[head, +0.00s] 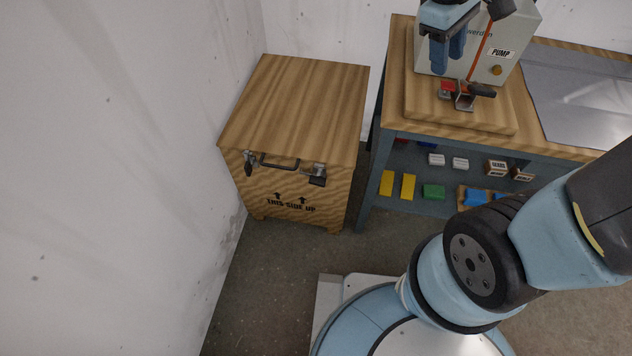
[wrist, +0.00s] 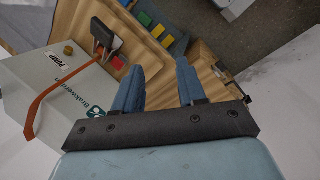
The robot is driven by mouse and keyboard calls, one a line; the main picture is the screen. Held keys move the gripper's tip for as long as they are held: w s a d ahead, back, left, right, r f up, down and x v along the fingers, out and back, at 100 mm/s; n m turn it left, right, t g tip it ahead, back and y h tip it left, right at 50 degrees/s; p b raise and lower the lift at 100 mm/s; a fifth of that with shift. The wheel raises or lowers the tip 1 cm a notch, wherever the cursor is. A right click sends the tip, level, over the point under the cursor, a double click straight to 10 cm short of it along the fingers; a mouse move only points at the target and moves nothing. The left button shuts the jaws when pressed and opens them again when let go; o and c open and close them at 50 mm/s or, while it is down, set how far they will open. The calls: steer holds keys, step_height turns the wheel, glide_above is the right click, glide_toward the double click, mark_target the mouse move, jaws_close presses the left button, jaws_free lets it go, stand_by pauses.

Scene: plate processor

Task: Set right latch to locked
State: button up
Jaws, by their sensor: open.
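The right latch (head: 318,175), a metal bracket with a dark tab, is on the upper front of the wooden crate (head: 312,92). The dark tab hangs down at the crate's right side; its exact setting is too small to tell. The left latch (head: 249,163) is on the same face, with a dark carrying handle (head: 280,163) between them. My gripper (head: 447,60) has blue fingers and is open and empty, up and to the right of the crate, in front of the pump box. Its two spread fingers also show in the wrist view (wrist: 162,70).
The shelf underneath holds coloured blocks. A white wall is left of the crate; the floor before it is clear.

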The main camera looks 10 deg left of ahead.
steer(key=a+f+n+t+h, duration=0.35)
steer(key=a+f+n, duration=0.55)
steer(key=f, duration=0.3)
steer(key=a+f+n+t+h, duration=0.2)
steer(key=a+f+n+h, duration=0.2)
steer(key=a+f+n, duration=0.75)
steer(key=s+a+f+n+t+y, duration=0.1)
steer(key=s+f+n+t, duration=0.15)
steer(key=f, duration=0.25)
steer(key=s+a+f+n+t, duration=0.1)
steer(key=a+f+n+t, duration=0.1)
steer(key=f+n, duration=0.25)
steer(key=s+a+f+n+t+y, duration=0.1)
steer(key=s+f+n+t, duration=0.15)
steer(key=f, duration=0.35)
steer(key=n+t+y, duration=0.5)
steer(key=n+y, duration=0.3)
steer(key=n, duration=0.4)
glide_toward(317, 181)
steer(key=shift+m+h, duration=0.3)
steer(key=shift+h, duration=0.05)
steer(key=w, duration=1)
steer(key=shift+d+f, duration=0.2)
steer(key=shift+f, duration=0.05)
